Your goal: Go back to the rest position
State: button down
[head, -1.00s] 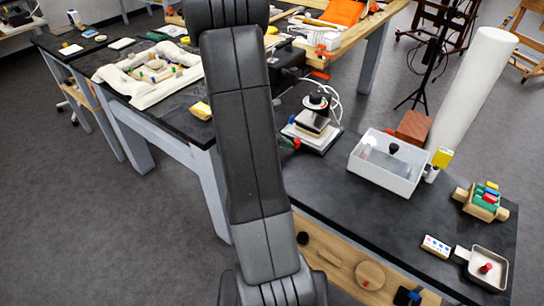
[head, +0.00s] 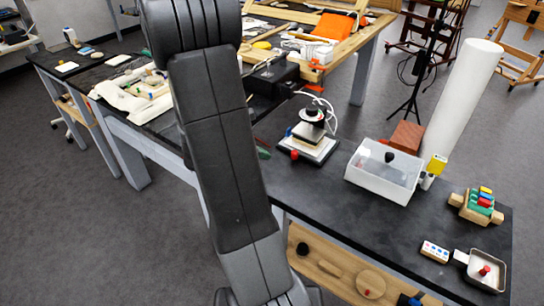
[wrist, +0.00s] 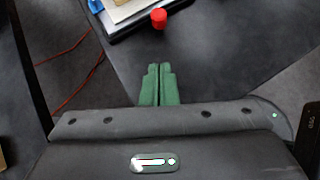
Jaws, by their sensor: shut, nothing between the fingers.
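My gripper (wrist: 158,83) shows in the wrist view with its two green fingers pressed together and nothing between them. It hangs over the dark tabletop (wrist: 215,45), close to the table's edge, and touches no object that I can see. A red knob (wrist: 159,18) on the edge of a flat device lies ahead of the fingertips, apart from them. In the head view my arm rises through the left-centre of the picture and hides part of the tables behind it.
The device with stacked plates (head: 310,138) stands on the near table. To its right are a white bin (head: 380,180), a brick-coloured block (head: 407,136), a block rack (head: 476,206) and a small metal tray (head: 487,268). A tall white roll (head: 465,95) stands behind. Open floor (head: 70,230) lies left.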

jog(key=v, duration=0.5)
jog(key=shift+s+a+r, duration=0.1)
jog(key=shift+a, duration=0.1)
send_near(291, 158)
notch_tip(291, 158, down, 3)
jog(key=shift+f, duration=0.2)
jog(key=d, duration=0.1)
jog(key=w, duration=0.1)
jog(key=d, duration=0.1)
jog(key=shift+w+d+f, duration=0.25)
jog(key=shift+w+d, duration=0.25)
jog(key=shift+d, duration=0.2)
jog(key=shift+r, duration=0.1)
